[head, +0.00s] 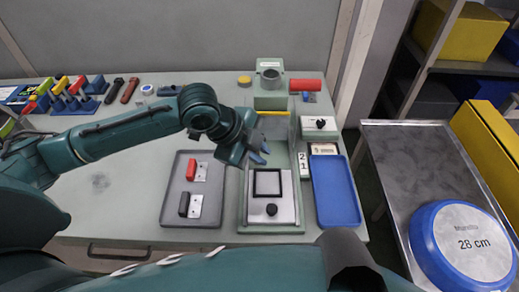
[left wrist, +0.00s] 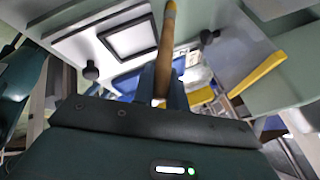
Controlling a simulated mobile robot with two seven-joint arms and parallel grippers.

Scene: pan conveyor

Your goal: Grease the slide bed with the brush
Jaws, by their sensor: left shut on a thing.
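The slide bed (head: 281,151) is a grey-green channel in the middle of the table in the head view. A light metal slide plate (head: 286,210) with a black square frame and a black knob lies at its near end; the plate also shows in the left wrist view (left wrist: 98,62). My left gripper (head: 262,154) is over the far part of the bed, beyond the plate. In the left wrist view its fingers are shut on a wooden handle (left wrist: 165,50), apparently the brush's. The bristles are not clearly visible, and I cannot tell whether they touch the bed. My right gripper is out of view.
A yellow bar (head: 273,113) crosses the bed's far end, before a grey-green block (head: 270,99). A grey tray (head: 172,213) with red and black handled parts lies left; a blue tray (head: 335,190) lies right. A metal cart (head: 400,150) with a blue round pan stands farther right.

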